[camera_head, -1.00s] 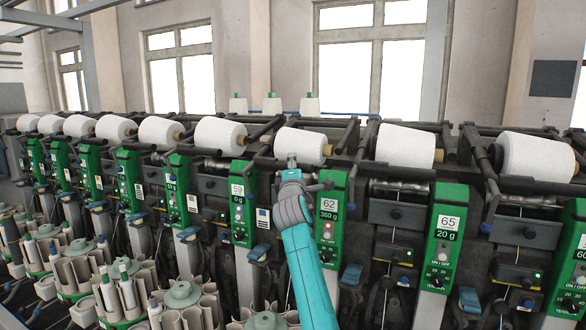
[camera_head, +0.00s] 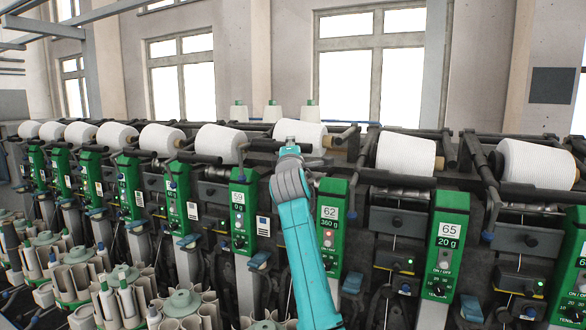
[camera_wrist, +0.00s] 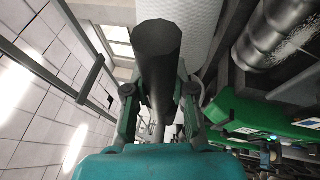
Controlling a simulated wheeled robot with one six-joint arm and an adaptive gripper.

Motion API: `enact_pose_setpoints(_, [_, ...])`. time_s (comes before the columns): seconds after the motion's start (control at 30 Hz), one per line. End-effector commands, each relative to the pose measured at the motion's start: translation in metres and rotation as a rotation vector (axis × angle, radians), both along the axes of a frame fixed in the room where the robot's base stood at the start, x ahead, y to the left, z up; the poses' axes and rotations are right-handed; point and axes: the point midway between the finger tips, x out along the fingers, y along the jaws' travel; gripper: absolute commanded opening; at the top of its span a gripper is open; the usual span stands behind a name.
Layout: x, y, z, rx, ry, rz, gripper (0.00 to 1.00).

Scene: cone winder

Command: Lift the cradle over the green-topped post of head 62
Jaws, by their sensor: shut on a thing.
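The cradle shows in the wrist view as a thick dark round bar (camera_wrist: 158,60) between my fingers. My gripper (camera_wrist: 158,88) is shut on this bar, with one finger on each side. In the head view my gripper (camera_head: 289,146) is at the cradle of head 62, in front of its white yarn package (camera_head: 302,135), and covers most of the bar. The green-topped post (camera_head: 331,225), labelled 62 and 360 g, stands below and right of my gripper. In the wrist view a green housing (camera_wrist: 255,118) lies lower right; I cannot tell which post it is.
The post of head 59 (camera_head: 243,212) is to the left and that of head 65 (camera_head: 446,240) to the right. Neighbouring packages (camera_head: 406,153) sit lower in the row. A grooved metal drum (camera_wrist: 270,35) is at the upper right of the wrist view.

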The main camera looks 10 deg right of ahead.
Motion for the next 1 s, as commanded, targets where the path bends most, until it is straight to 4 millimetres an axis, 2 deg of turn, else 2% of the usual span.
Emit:
enact_pose_setpoints(0.03, [-0.0012, 0.0012, 0.0114, -0.001, -0.006, 0.002, 0.0])
enact_pose_setpoints(0.1, [-0.0013, 0.0015, 0.017, 0.0, -0.004, 0.002, 0.0])
enact_pose_setpoints(0.43, [-0.0011, 0.0017, 0.0182, 0.001, 0.0, 0.002, 0.0])
enact_pose_setpoints(0.47, [-0.0011, 0.0017, 0.0181, 0.001, 0.0, 0.002, 0.27])
enact_pose_setpoints(0.5, [-0.001, 0.0016, 0.0178, 0.0, 0.0, 0.002, 0.37])
enact_pose_setpoints(0.57, [-0.001, 0.0016, 0.0176, 0.0, 0.001, 0.002, 0.51])
enact_pose_setpoints(0.87, [-0.0013, 0.0011, 0.0174, 0.0, 0.001, 0.001, 0.51])
enact_pose_setpoints(1.0, [-0.0075, 0.0026, 0.0154, 0.0, 0.0, 0.001, 0.51])
